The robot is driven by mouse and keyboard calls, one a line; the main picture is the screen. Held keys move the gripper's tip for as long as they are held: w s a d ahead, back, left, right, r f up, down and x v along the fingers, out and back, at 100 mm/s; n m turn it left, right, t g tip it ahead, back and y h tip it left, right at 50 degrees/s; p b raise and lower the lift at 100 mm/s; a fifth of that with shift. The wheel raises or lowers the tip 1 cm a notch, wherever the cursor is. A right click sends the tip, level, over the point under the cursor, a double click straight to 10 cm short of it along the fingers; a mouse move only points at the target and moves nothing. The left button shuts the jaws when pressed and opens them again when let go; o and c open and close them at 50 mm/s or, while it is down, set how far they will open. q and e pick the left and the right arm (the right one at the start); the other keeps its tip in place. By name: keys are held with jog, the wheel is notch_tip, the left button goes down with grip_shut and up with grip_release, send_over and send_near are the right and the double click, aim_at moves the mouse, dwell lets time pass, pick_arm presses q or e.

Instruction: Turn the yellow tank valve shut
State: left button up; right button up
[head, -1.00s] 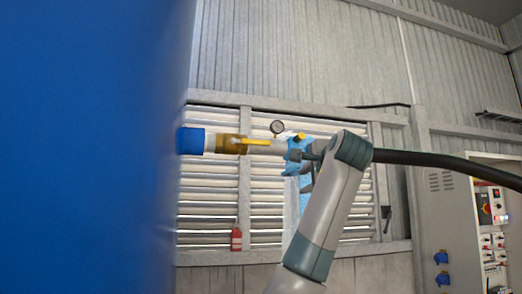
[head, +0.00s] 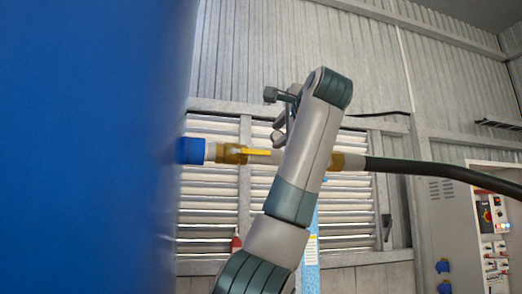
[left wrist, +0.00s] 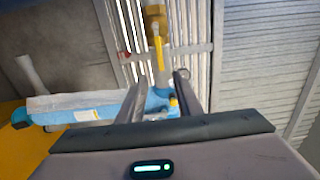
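The yellow valve handle (head: 258,152) lies along the pipe, just right of the brass valve body (head: 232,154), in the head view. The brass body joins a blue fitting (head: 192,150) at the big blue tank (head: 85,150). My left gripper (head: 276,118) is above the pipe, right of the handle and apart from it; my arm hides part of the pipe. In the left wrist view, the gripper's fingers (left wrist: 160,80) are apart with nothing held. Beyond them show the yellow handle (left wrist: 157,50) and brass body (left wrist: 154,14). My right gripper is not in view.
A black hose (head: 430,167) runs right from the pipe's brass end (head: 350,161). A control cabinet (head: 455,225) stands at the right. A light blue body with a white label (left wrist: 90,114) lies left of the fingers in the left wrist view. Louvres (head: 210,222) are behind.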

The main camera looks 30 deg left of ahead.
aim_at(259, 152)
pick_arm(q)
jog(key=p+x, duration=0.9)
jog(key=x, duration=0.6)
jog(key=shift+w+a, duration=0.15)
jog(key=shift+w, duration=0.05)
jog(key=shift+w+a, duration=0.45)
jog(key=shift+a, duration=0.1)
jog(key=shift+f, duration=0.1)
jog(key=shift+c, duration=0.6)
grip_shut()
